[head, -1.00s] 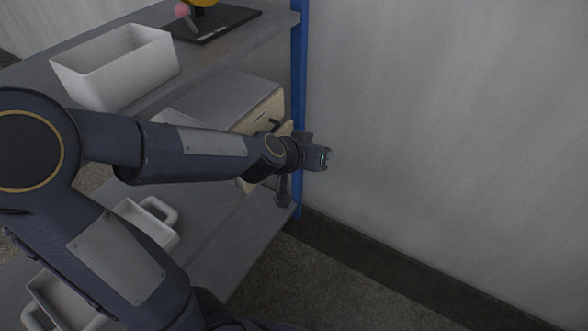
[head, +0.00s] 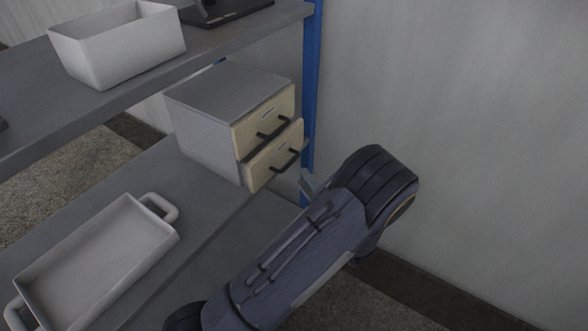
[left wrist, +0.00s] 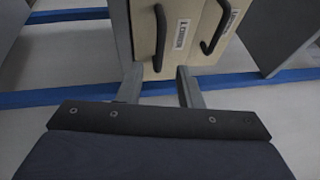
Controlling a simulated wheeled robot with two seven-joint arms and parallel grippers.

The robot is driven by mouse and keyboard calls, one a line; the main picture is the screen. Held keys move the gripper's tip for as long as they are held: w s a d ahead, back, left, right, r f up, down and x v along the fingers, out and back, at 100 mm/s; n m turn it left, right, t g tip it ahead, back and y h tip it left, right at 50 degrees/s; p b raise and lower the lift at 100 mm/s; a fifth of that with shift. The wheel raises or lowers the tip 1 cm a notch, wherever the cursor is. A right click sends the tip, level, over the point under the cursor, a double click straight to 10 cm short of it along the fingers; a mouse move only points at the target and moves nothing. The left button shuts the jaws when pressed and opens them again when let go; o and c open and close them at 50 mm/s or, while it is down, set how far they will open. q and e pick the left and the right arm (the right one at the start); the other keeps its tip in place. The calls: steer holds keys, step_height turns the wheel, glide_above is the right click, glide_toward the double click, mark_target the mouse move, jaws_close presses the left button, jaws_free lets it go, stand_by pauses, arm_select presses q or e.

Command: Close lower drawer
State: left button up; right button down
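A small grey cabinet (head: 205,125) with two pale wooden drawers stands on the lower shelf. The lower drawer (head: 262,168) sticks out a little past the upper drawer (head: 262,120); both have dark bar handles. In the head view my left gripper (head: 308,184) is just right of the lower drawer, partly hidden by my arm. In the left wrist view its two fingers (left wrist: 158,76) are apart with nothing between them, close to the labelled drawer fronts and dark handles (left wrist: 160,38). Whether they touch the drawer I cannot tell. My right gripper is not in view.
A blue post (head: 312,90) rises right behind the cabinet, by a grey wall (head: 460,100). A white bin (head: 120,45) stands on the upper shelf. A white tray with handles (head: 95,260) lies on the lower shelf left of my arm.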

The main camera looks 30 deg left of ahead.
arm_select(q)
steer(key=b+x, duration=0.1)
steer(key=x, duration=0.5)
steer(key=shift+c, duration=0.4)
jaws_close()
